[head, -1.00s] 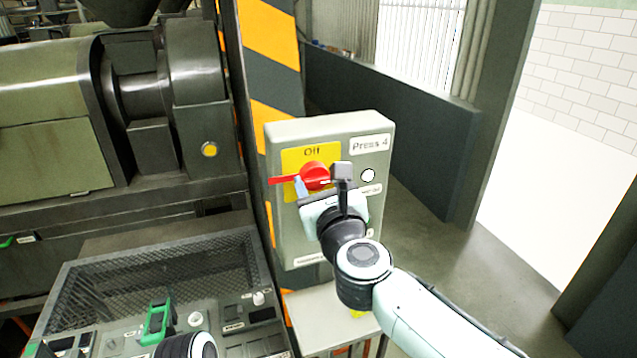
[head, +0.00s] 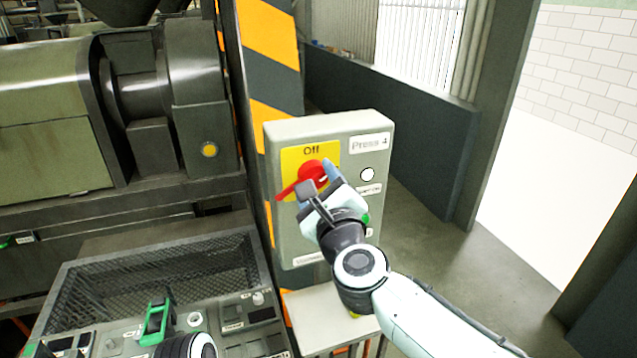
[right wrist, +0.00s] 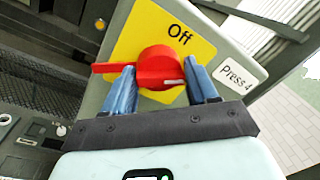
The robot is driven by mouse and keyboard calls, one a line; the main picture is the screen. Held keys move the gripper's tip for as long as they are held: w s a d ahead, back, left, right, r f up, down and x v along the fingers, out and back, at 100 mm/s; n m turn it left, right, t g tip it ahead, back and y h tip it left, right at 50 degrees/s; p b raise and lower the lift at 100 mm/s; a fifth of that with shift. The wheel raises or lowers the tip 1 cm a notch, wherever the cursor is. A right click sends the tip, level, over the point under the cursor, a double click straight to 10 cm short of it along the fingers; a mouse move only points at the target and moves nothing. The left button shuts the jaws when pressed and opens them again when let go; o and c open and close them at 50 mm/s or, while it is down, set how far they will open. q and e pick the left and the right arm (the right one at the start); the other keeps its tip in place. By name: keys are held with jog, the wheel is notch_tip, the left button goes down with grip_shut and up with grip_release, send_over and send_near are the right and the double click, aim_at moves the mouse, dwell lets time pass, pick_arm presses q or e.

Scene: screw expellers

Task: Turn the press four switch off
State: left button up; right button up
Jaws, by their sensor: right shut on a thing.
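The press four switch is a red rotary knob (head: 312,168) with a lever, on a yellow plate (head: 294,158) marked "Off". The plate is on a grey box (head: 290,238) labelled "Press 4" (head: 370,143). In the head view the lever points down and left. My right gripper (head: 318,180) is at the knob, partly covering it. In the right wrist view the red knob (right wrist: 158,62) lies between the two blue fingers (right wrist: 162,88), which are shut on it; its lever sticks out left past one finger. My left gripper is not in view.
A white round button (head: 367,174) and a green one (head: 365,218) are on the same box, close to my right gripper. A striped post (head: 270,80) stands behind the box. A mesh-backed console (head: 230,310) is at lower left. Open floor (head: 425,215) lies to the right.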

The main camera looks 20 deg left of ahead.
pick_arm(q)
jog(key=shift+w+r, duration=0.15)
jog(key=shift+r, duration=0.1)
pick_arm(e)
jog(key=n, duration=0.4)
jog(key=n+y, duration=0.1)
jog(key=n, duration=0.3)
jog(key=f+n, duration=0.1)
jog(key=n, duration=0.3)
jog(key=shift+g, duration=0.3)
jog(key=shift+n, duration=0.4)
jog(key=o, duration=1)
jog(key=shift+r, duration=0.15)
jog(key=shift+s+d, duration=0.2)
jog(key=shift+s, duration=0.05)
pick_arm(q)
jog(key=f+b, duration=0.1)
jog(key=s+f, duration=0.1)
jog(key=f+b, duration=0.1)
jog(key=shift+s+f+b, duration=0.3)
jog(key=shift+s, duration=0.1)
pick_arm(e)
jog(key=v, duration=1.2)
jog(key=shift+s+d+f, duration=0.2)
jog(key=shift+s+d, duration=0.05)
jog(key=shift+s, duration=0.05)
